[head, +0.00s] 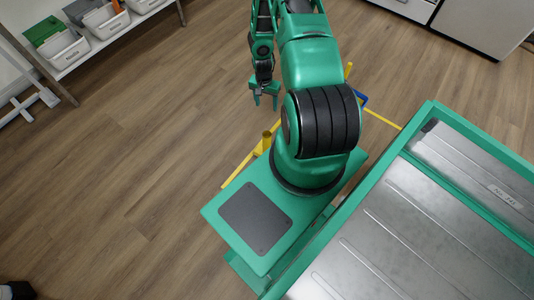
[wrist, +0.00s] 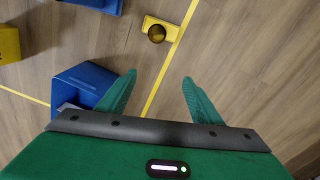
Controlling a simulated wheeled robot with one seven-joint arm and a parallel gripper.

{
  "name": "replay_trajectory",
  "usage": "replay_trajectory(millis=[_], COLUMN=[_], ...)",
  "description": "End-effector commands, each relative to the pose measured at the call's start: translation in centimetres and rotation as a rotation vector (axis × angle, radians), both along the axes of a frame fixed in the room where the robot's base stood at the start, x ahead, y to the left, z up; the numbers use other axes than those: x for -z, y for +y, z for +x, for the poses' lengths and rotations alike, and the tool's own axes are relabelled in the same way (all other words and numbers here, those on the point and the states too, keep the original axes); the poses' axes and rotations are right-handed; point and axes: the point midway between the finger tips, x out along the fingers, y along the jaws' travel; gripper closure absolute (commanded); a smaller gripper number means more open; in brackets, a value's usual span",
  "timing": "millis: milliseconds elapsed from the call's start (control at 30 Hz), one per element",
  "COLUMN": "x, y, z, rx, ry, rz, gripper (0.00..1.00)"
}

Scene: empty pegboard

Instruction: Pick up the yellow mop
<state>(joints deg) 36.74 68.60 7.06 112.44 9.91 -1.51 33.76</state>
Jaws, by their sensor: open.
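In the wrist view, a yellow piece with a dark round top (wrist: 156,31) lies beside a long thin yellow strip (wrist: 176,50) on the wood floor. I cannot tell whether these are parts of the yellow mop or floor markings. In the head view, a yellow piece (head: 266,141) and a yellow strip (head: 236,173) show beside my arm's base, which hides part of that area. My gripper (head: 266,100) is open and empty above the floor. Its spread fingers also show in the wrist view (wrist: 158,80), with the yellow strip passing between them in the picture.
The left floor is largely clear.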

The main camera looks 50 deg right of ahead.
Motion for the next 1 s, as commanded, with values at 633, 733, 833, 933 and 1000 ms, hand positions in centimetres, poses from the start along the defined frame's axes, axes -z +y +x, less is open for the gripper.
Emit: replay_trajectory(millis=[633, 733, 833, 933, 1000], x=[14.3, 15.8, 17.1, 18.0, 18.3], y=[4.1, 4.1, 4.1, 4.0, 4.0], z=[-3.7, -3.8, -3.7, -3.7, -3.7], rx=[0.17, 0.171, 0.171, 0.17, 0.17], ry=[-0.04, -0.041, -0.041, -0.041, -0.041], rz=[0.052, 0.052, 0.052, 0.051, 0.051], gripper=[0.41, 0.41, 0.41, 0.41, 0.41])
